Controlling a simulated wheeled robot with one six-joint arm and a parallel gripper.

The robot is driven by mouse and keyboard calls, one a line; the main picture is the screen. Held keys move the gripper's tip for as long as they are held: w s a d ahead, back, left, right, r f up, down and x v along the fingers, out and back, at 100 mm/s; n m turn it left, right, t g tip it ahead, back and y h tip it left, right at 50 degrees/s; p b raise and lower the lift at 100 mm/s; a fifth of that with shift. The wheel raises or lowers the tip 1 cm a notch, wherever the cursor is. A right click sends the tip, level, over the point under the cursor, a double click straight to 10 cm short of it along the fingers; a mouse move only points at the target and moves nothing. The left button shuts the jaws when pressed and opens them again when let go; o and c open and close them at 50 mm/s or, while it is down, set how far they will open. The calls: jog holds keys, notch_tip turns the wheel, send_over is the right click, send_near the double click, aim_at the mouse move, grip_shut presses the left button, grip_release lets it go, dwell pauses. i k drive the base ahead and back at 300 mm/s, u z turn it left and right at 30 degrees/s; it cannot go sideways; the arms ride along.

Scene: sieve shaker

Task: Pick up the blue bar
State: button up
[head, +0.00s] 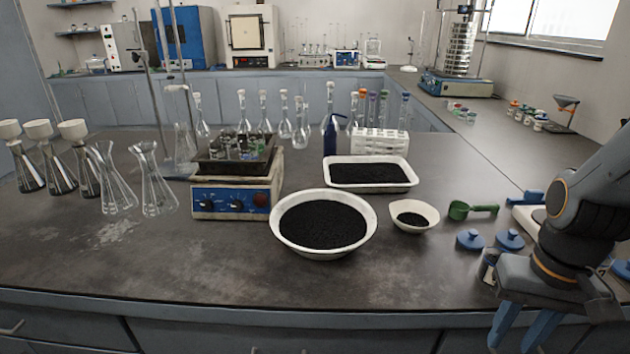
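A blue, bar-like object (525,198) lies at the right side of the bench, beside and partly over a white item (528,218). I cannot tell whether it is the blue bar or part of a tool, as it is small and my arm is close to it. My gripper (514,342) is at the bottom right, in front of the bench edge and pointing down. Its two blue fingers are apart with nothing visible between them. The gripper is nearer to me than the blue object and apart from it.
Blue lids (470,239), a green scoop (472,210) and a small white bowl (414,216) stand left of my arm. A large bowl of black grains (322,250), a white tray (412,178) and a hot plate (236,198) fill the middle. The front left bench is clear.

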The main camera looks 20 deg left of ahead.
aim_at(530, 197)
jog(key=u, duration=0.1)
jog(key=k, duration=0.45)
jog(key=u, duration=0.5)
jog(key=i, duration=0.5)
jog(key=k, duration=0.5)
jog(key=z, duration=2.5)
jog(key=i, duration=1.8)
jog(key=u, duration=0.4)
